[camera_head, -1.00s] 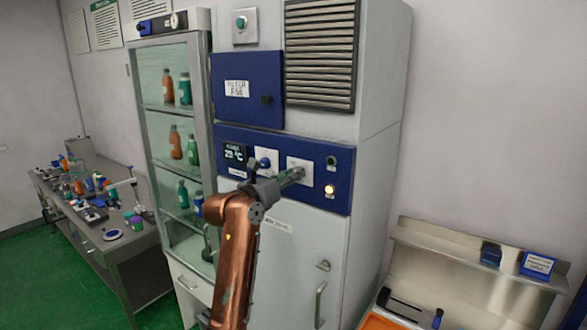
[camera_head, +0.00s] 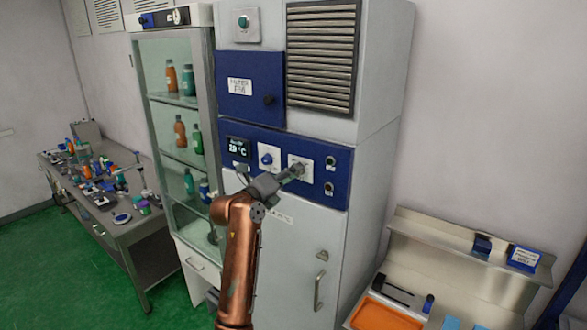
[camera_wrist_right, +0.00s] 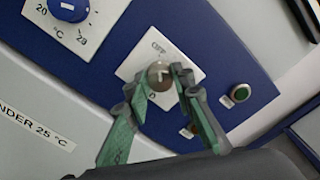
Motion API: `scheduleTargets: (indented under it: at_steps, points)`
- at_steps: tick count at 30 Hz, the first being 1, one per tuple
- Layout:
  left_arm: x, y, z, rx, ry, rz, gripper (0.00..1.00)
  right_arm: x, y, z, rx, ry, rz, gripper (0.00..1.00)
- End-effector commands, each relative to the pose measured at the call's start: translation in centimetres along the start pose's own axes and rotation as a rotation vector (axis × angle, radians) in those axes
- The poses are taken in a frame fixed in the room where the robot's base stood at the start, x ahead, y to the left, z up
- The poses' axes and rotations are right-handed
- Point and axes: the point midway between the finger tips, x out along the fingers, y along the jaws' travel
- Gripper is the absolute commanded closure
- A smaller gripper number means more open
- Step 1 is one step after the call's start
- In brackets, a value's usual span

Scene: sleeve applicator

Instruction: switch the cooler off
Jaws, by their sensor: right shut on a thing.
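The cooler (camera_head: 300,255) is a tall grey cabinet with a blue control panel (camera_head: 236,130). A small round switch knob (camera_wrist_right: 159,76) sits on a white plate (camera_wrist_right: 133,68) in that panel; lettering like "OFF" shows above it in the wrist view. My right gripper (camera_head: 297,171) is at this plate, and in the wrist view its two green-grey fingers (camera_wrist_right: 162,84) are shut on the knob from both sides. The indicator lamp (camera_head: 328,188) at lower right of the plate looks dark. The display (camera_head: 239,149) seems to read 29 °C. My left gripper is not in view.
A blue dial (camera_wrist_right: 68,8) on its own plate is left of the switch. A green button (camera_wrist_right: 240,92) is to the right. A glass-fronted bottle cabinet (camera_head: 178,110) stands left of the cooler, and a steel bench (camera_head: 470,262) stands to the right.

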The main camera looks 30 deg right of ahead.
Motion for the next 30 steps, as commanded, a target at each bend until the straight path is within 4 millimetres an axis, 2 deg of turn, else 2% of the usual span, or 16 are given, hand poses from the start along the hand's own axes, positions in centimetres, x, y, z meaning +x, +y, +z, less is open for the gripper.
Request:
scheduleTargets:
  at_steps: [18,19,26,30]
  points:
    - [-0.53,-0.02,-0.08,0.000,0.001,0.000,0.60,-0.10,-0.08,0.20,-0.042,-0.005,-0.002,1.00]
    - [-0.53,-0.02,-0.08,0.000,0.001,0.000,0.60,-0.10,-0.08,0.20,-0.042,-0.005,-0.002,0.77]
    - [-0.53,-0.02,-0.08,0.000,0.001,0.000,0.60,-0.06,-0.04,0.11,-0.042,-0.003,-0.001,0.61]
    - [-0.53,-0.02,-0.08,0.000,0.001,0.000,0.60,-0.04,-0.02,0.07,-0.042,-0.002,-0.001,0.60]
